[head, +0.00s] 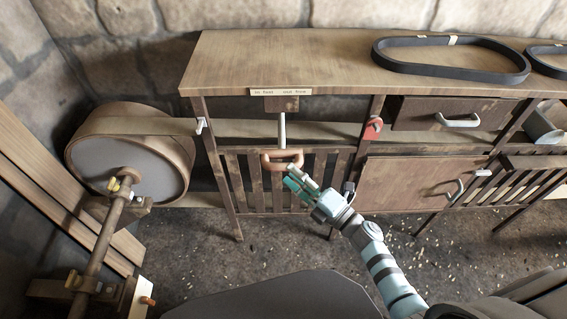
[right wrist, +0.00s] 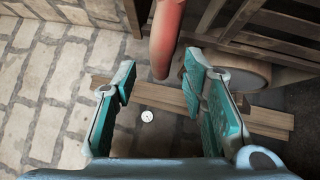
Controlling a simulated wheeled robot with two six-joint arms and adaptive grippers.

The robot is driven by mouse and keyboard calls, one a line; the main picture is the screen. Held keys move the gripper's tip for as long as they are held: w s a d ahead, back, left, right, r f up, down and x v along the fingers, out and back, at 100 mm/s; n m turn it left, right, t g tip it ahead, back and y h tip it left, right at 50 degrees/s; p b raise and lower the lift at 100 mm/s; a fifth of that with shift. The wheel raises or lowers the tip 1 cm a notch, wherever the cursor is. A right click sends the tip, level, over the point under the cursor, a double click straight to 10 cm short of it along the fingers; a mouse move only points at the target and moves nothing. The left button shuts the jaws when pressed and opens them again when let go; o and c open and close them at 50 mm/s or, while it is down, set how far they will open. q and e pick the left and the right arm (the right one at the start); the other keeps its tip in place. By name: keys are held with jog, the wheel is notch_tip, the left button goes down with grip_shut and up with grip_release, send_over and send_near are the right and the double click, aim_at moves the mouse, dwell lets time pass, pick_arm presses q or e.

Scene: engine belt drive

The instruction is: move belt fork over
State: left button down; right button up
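The belt fork shows in the head view as a pale upright rod (head: 282,128) below a wooden block, with a copper-coloured loop handle (head: 282,160) at its lower end. My right gripper (head: 293,182) is just below and right of this handle in the head view. In the right wrist view it is open (right wrist: 157,82), its teal fingers wide apart. A red-orange rounded bar (right wrist: 166,40), apparently the handle, reaches down between the fingertips, nearer the right finger. The fingers are not closed on it. My left gripper is not in view.
A wide drum pulley (head: 130,155) with a flat belt (head: 330,132) stands at left. A small label (head: 281,92) is on the bench edge (head: 225,84). A black belt loop (head: 450,62) lies on top. Slatted panels and a cabinet door (head: 415,184) are behind my right arm.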

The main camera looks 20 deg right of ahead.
aim_at(283, 167)
jog(key=x, duration=0.4)
jog(key=shift+w+a, duration=0.15)
jog(key=shift+w, duration=0.05)
grip_shut()
